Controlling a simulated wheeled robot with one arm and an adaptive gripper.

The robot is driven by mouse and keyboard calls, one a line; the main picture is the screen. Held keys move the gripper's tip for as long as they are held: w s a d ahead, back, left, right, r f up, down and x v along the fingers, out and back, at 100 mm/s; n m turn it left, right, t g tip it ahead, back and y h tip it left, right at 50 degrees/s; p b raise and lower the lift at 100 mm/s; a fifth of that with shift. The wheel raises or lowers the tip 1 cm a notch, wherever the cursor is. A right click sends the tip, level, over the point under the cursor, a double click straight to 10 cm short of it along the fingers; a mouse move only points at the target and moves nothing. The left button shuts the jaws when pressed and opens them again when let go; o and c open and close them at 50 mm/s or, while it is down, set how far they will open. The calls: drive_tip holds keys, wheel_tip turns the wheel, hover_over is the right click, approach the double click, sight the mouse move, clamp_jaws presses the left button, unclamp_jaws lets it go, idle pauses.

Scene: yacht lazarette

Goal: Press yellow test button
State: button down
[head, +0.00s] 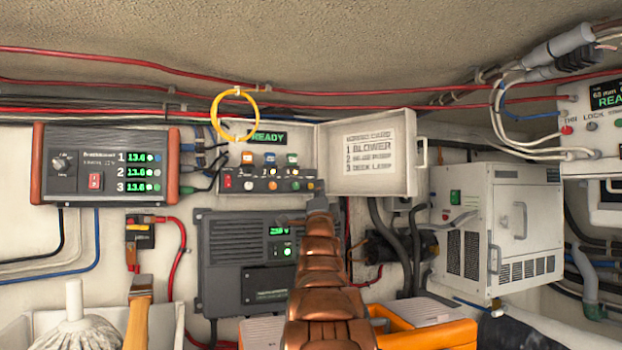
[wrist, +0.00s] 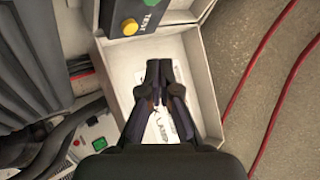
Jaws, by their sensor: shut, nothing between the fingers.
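The yellow test button (wrist: 130,27) is round and sits on a dark panel beside a TEST label, at the top of the wrist view. My gripper (wrist: 159,68) is shut and empty. In that view its fingertips lie below and right of the button, apart from it, in front of the open white door (wrist: 190,110). In the head view the control panel (head: 236,160) has a green READY display and a row of switches and knobs. My arm rises in front of its lower right corner. I cannot make out the yellow button there.
The door with its printed card (head: 370,150) stands open right of the panel. A yellow ring (head: 235,92) hangs over the panel's top. A grey charger unit (head: 225,265) is below, and a white box (head: 500,225) is at right. Red cables run across the wall.

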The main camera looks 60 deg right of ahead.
sight(311, 186)
drive_tip(key=shift+w+d+b, duration=0.15)
drive_tip(key=shift+w+d, duration=0.25)
drive_tip(key=shift+w, duration=0.2)
drive_tip(key=shift+w+d+b, duration=0.15)
drive_tip(key=shift+w+d, duration=0.2)
drive_tip(key=shift+w, duration=0.2)
drive_tip(key=shift+w, duration=0.1)
idle(0.7)
drive_tip(key=shift+w+d+b, duration=0.2)
drive_tip(key=shift+w+b, duration=0.05)
drive_tip(key=shift+b, duration=0.05)
